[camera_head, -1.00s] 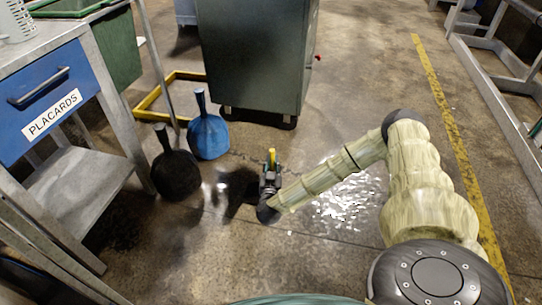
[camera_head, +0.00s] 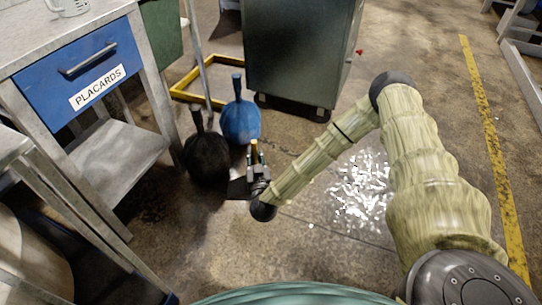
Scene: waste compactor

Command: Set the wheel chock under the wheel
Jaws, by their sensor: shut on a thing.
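My gripper (camera_head: 257,165) is low over the floor, left of centre, shut on a small yellow thing (camera_head: 254,147) that I take to be the wheel chock. Only its upper part shows above the fingers; the rest is hidden. A grey-green cabinet (camera_head: 300,50) stands beyond the gripper on small dark wheels. The left wheel (camera_head: 261,99) and the right wheel (camera_head: 319,114) show at its near bottom edge. The chock is on the near side of the cabinet, apart from both wheels.
A blue bag (camera_head: 240,122) and a black bag (camera_head: 206,158) stand just left of the gripper. A yellow floor frame (camera_head: 186,96) lies behind them. A bench with a blue "PLACARDS" drawer (camera_head: 80,68) is at left. White scraps (camera_head: 362,190) litter the floor at right.

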